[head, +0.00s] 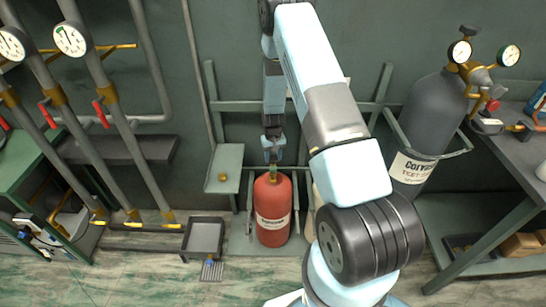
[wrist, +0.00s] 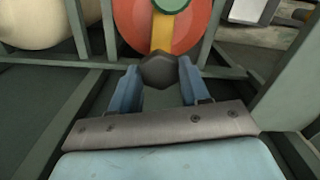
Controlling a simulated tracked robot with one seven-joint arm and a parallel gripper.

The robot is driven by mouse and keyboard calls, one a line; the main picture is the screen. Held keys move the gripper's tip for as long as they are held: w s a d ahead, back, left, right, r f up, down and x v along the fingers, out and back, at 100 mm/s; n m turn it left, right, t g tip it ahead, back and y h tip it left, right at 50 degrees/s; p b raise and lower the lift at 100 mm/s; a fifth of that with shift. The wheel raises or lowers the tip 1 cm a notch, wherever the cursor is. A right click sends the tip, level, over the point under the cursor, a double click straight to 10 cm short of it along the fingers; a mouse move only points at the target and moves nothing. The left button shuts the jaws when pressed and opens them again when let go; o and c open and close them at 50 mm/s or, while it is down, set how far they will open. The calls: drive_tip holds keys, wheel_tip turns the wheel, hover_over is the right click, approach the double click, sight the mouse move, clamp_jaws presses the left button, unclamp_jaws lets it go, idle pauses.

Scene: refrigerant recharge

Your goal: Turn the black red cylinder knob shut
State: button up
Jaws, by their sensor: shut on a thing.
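The red cylinder (head: 272,222) with a white label stands upright in the rack at the back wall. In the wrist view its red top (wrist: 187,42) shows a green ring and a yellow-brass valve stem (wrist: 162,36). The black faceted knob (wrist: 160,71) sits at the near end of that stem. My gripper (wrist: 158,82) has its two blue fingers on either side of the knob and is shut on it. In the head view my gripper (head: 273,156) is just above the cylinder's top, and the knob is hidden there.
A grey cylinder (head: 427,115) with gauges stands at right in a rack bracket. Rack posts stand close on both sides.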

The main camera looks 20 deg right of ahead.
sight(273, 158)
drive_tip(key=m, duration=0.7)
drive_tip(key=shift+w, duration=0.15)
drive_tip(key=m, duration=0.3)
drive_tip(key=shift+m, duration=2.1)
drive_tip(key=o, duration=1.1)
drive_tip(key=shift+c, duration=0.2)
wheel_tip(273, 158, up, 14)
drive_tip(key=shift+f, duration=0.15)
